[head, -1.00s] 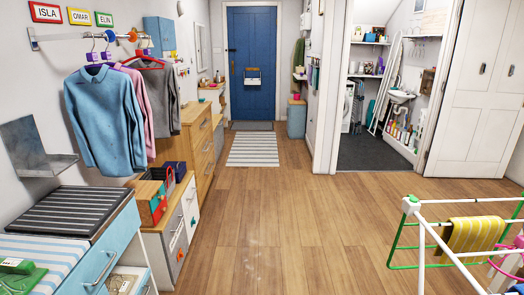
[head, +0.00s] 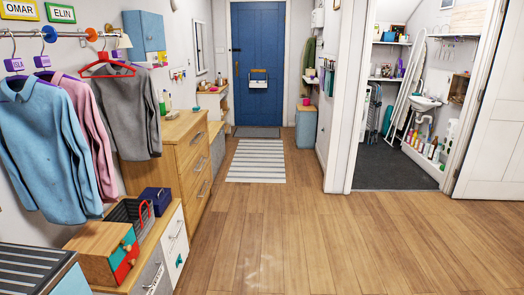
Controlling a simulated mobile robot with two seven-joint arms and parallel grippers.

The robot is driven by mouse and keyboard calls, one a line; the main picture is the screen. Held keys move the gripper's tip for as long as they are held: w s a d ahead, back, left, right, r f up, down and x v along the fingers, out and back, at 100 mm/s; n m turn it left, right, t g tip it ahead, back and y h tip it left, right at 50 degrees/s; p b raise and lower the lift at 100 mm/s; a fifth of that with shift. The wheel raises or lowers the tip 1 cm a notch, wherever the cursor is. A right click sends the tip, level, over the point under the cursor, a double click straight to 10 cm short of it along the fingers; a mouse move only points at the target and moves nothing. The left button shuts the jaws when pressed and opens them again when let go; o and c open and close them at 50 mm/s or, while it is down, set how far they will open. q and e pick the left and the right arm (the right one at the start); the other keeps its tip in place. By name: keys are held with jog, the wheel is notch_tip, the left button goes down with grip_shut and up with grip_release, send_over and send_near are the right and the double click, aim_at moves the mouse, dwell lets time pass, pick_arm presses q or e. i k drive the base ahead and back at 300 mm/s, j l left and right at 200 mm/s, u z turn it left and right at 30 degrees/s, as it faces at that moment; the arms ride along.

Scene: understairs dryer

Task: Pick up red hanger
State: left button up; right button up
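The red hanger (head: 108,66) hangs on the wall rail (head: 70,34) at the upper left of the head view. A grey long-sleeved top (head: 130,115) hangs on it and covers its lower part. A pink top (head: 92,125) and a blue shirt (head: 40,145) hang to its left on purple-tagged hangers. Neither of my grippers shows in the head view.
A wooden drawer chest (head: 186,150) stands below and right of the grey top. A low bench with a wooden box (head: 95,248) and a dark wire basket (head: 130,213) lies below the clothes.

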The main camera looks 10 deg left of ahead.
aim_at(103, 57)
jog(key=i+u, duration=0.1)
jog(key=i, duration=0.55)
jog(key=i+l+u, duration=0.15)
jog(key=i, duration=0.5)
jog(key=i+u, duration=0.4)
jog(key=i, duration=0.15)
jog(key=i+u, duration=0.4)
jog(key=i, duration=0.15)
jog(key=l, duration=0.05)
